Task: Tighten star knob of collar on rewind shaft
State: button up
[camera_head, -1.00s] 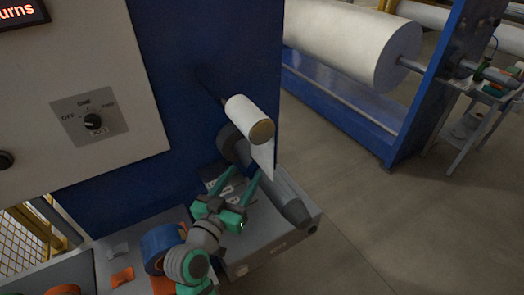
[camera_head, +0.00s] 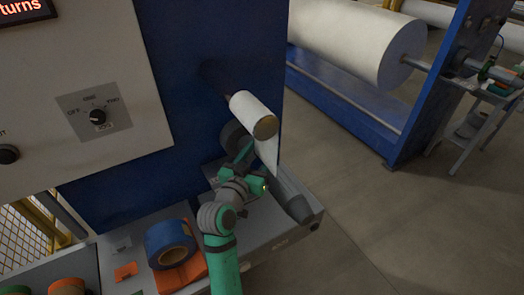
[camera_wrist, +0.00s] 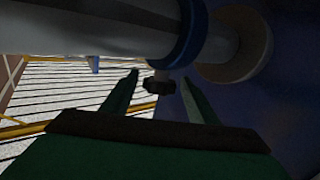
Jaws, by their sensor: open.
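In the wrist view, the rewind shaft (camera_wrist: 85,28) is a thick grey bar across the top. A blue collar (camera_wrist: 190,32) is around it, and the dark star knob (camera_wrist: 158,86) hangs below the collar. My gripper (camera_wrist: 160,84) is open, with one finger on each side of the knob in the picture. I cannot tell whether either finger touches it. In the head view, my gripper (camera_head: 252,166) is at the near side of the grey shaft (camera_head: 289,195), close to the blue machine wall. The collar and knob are hidden there.
A white roll (camera_head: 254,116) sticks out of the blue wall (camera_head: 170,110) above the shaft, its web hanging down. Blue tape (camera_head: 170,245) and orange items lie on the grey bench (camera_head: 272,228) at left. Open floor (camera_head: 400,230) is to the right.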

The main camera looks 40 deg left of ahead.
jog(key=shift+w, duration=0.1)
jog(key=c, duration=1.1)
jog(key=shift+o, duration=0.3)
jog(key=shift+m+t+h, duration=0.4)
jog(key=shift+m+h, duration=0.5)
jog(key=shift+h, duration=0.3)
jog(key=o, duration=1)
jog(key=shift+o, duration=0.2)
jog(key=shift+d, duration=0.1)
jog(key=shift+s, duration=0.25)
jog(key=s+d, duration=0.1)
jog(key=s, duration=0.9)
jog(key=shift+s, duration=0.3)
